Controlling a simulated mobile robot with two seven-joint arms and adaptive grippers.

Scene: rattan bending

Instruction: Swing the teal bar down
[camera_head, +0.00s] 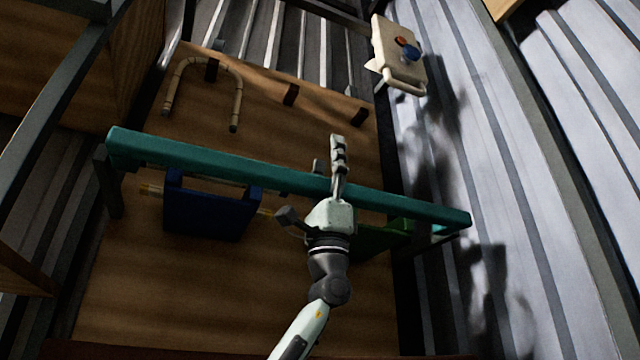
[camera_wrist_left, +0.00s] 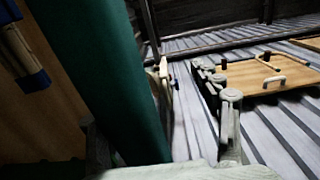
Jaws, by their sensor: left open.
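The teal bar (camera_head: 240,168) runs raised across the wooden table, from a dark post at the left to beyond the table's right edge. In the left wrist view the teal bar (camera_wrist_left: 108,75) fills the left side, close to the camera. My left gripper (camera_head: 328,158) is open and overlaps the bar's right half in the head view. One finger (camera_wrist_left: 230,122) shows right of the bar in the wrist view, with a gap between. The other finger is mostly hidden there, and I cannot tell if it touches the bar. My right gripper is not in view.
A blue block (camera_head: 210,210) with a rattan rod and a green block (camera_head: 385,238) sit under the bar. A U-shaped rattan piece (camera_head: 237,95) and dark pegs (camera_head: 290,95) are on the far table (camera_head: 270,75). A pale button box (camera_head: 392,55) stands at the upper right.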

